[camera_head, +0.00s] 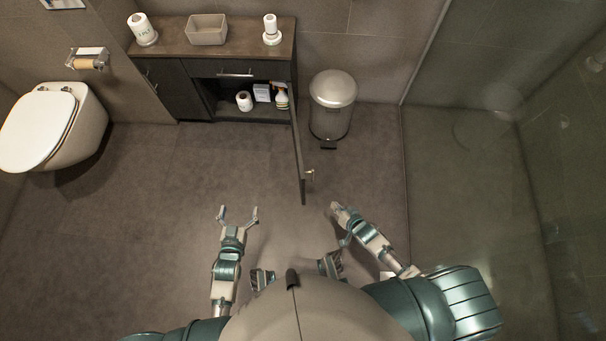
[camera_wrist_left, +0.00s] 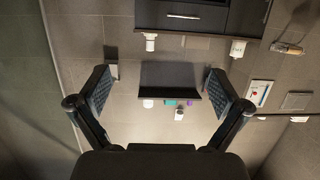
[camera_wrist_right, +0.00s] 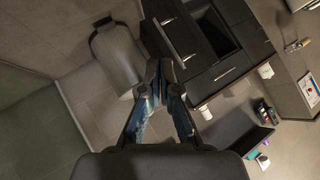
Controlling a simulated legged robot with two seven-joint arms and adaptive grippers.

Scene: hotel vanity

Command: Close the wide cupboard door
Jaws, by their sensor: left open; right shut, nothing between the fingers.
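The wide cupboard door (camera_head: 298,150) stands open in the head view, swung out from the dark vanity cabinet (camera_head: 175,85) toward me and seen nearly edge-on. Its small handle (camera_head: 310,174) is near the free end, on the right side. My left gripper (camera_head: 238,212) is open and empty, to the left of the door's free end and closer to me. My right gripper (camera_head: 335,206) is shut and empty, just right of the door's free end, apart from it. The shut fingers also show in the right wrist view (camera_wrist_right: 163,80).
A pedal bin (camera_head: 333,103) stands right of the door by the wall. The open compartment holds a paper roll (camera_head: 244,100) and a spray bottle (camera_head: 281,97). A toilet (camera_head: 60,130) is at left, a glass shower panel (camera_head: 460,150) at right. The floor left of the door is clear.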

